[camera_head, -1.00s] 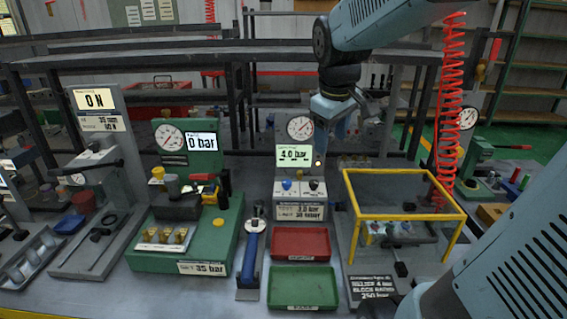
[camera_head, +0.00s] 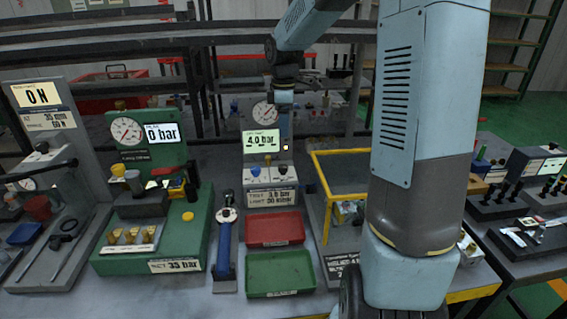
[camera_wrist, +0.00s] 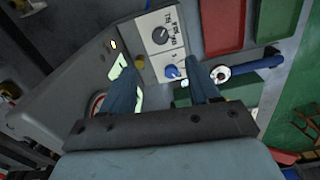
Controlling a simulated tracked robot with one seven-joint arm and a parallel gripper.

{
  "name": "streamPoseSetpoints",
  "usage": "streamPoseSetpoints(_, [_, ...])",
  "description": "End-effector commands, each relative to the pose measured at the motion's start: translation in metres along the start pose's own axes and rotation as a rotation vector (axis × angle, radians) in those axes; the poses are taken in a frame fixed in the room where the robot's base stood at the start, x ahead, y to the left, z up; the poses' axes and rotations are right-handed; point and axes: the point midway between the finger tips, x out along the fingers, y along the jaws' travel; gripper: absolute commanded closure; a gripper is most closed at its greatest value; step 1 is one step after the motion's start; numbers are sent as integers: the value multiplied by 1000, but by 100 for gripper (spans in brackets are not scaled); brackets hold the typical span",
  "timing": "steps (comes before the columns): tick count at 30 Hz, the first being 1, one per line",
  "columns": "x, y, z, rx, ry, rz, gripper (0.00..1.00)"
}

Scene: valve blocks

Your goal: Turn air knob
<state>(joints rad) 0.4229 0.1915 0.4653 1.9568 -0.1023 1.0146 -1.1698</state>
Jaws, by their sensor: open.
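A grey test unit with a lit "4.0 bar" display (camera_head: 262,142) stands mid-bench, with a round gauge above it. Its front panel carries a blue knob (camera_head: 255,171) and a dark knob (camera_head: 282,169); which is the air knob I cannot read. In the wrist view the blue knob (camera_wrist: 172,71) lies between my finger ends as seen, with the dark knob (camera_wrist: 160,36) beyond it. My gripper (camera_wrist: 160,64) is open and empty. In the head view it hangs just above and behind the panel; contact with a knob cannot be made out.
A red tray (camera_head: 276,228) and a green tray (camera_head: 280,273) lie in front of the unit. A blue-handled tool (camera_head: 224,245) lies left of them. A yellow-framed bin (camera_head: 345,160) stands close on the right. A green pressure rig (camera_head: 150,255) stands left.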

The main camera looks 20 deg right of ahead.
Motion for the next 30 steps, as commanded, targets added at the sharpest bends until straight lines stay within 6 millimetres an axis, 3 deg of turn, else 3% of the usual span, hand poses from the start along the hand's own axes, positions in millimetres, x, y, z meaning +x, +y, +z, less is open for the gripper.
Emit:
streamPoseSetpoints(5, [10,1,0,-6,1,-3,39])
streamPoseSetpoints(21, [100,0,0,-5,1,-5,39])
streamPoseSetpoints(30, [133,0,-1,-6,1,-3,39])
